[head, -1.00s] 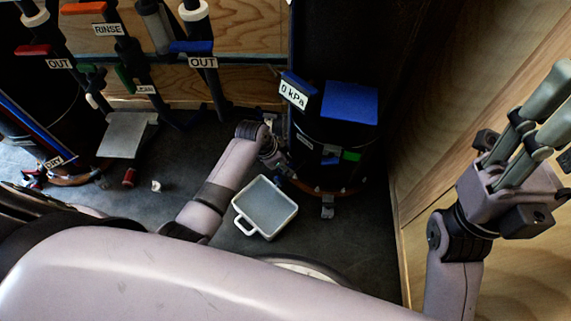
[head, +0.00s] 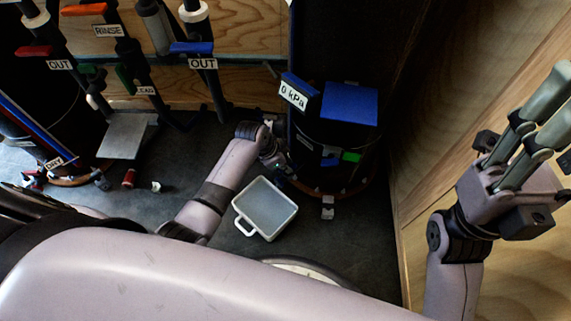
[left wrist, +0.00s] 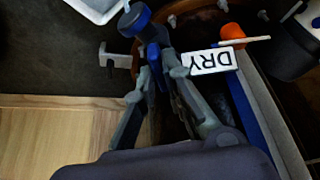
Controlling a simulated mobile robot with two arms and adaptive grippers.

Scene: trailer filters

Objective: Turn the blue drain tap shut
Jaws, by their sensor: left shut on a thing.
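The blue drain tap (left wrist: 136,20) shows at the top of the left wrist view, low by the black vessel's copper-coloured rim. My left gripper (left wrist: 152,60) is shut on it, with the two grey fingers on the tap's lower part. In the head view my left gripper (head: 282,166) reaches to the near left foot of the black vessel (head: 318,135); its fingers and the tap are mostly hidden there. My right gripper (head: 550,108) is open and empty in front of the wooden wall, pointing up and right.
A white tray (head: 265,208) lies on the dark floor beside the vessel. A grey clamp (head: 328,206) sticks out at the vessel's rim. A wooden wall (head: 430,150) closes the right side. Labelled pipes stand at the back left, and small loose parts lie on the left floor.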

